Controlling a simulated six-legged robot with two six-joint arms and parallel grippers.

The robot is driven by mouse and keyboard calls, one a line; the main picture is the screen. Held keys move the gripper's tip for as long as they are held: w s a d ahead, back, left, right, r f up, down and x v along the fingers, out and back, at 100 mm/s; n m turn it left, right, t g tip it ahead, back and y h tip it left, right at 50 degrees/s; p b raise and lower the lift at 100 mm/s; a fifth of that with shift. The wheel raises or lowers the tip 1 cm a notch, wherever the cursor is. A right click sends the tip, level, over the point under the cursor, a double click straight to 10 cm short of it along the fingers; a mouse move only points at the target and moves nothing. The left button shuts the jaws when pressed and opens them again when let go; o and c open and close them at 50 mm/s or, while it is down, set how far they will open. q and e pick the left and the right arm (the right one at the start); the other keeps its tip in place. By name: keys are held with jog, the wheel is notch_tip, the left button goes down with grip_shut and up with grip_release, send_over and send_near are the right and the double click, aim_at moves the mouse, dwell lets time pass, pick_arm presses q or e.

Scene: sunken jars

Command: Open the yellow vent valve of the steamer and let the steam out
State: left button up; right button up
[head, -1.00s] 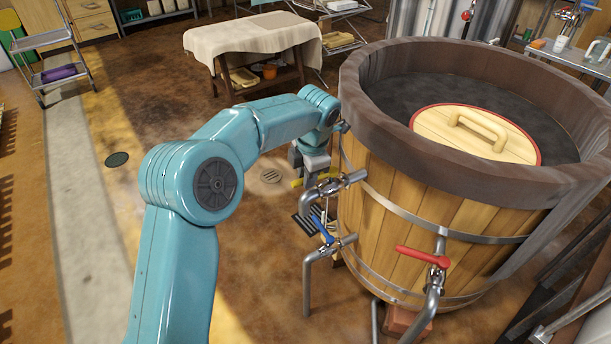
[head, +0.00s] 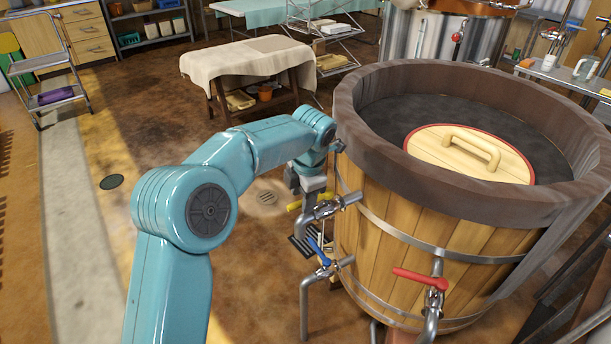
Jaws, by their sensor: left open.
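The steamer is a large wooden tub (head: 395,250) with metal hoops, a thick dark rim and a round wooden lid (head: 440,157) inside. The yellow vent valve handle (head: 294,206) sits on the upper metal outlet pipe (head: 338,204) on the tub's left side. My left gripper (head: 311,194) points down right at this handle and is open. It covers part of the handle, so I cannot tell whether it touches it. A faint pale haze shows just left of the handle, over the floor. My right gripper is not in view.
A blue-handled valve (head: 318,251) sits just below the yellow one, and a red-handled valve (head: 420,279) is on the tub's front. A cloth-covered table (head: 247,60) stands behind. A cart (head: 45,68) is at far left.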

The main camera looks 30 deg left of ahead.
pick_arm(q)
notch_tip(320, 180, up, 15)
jog(key=s+d+p, duration=0.1)
jog(key=d+p, duration=0.1)
jog(key=p, duration=0.1)
jog(key=shift+s+d, duration=0.2)
jog(key=shift+s, duration=0.15)
jog(key=shift+s+a+r, duration=0.1)
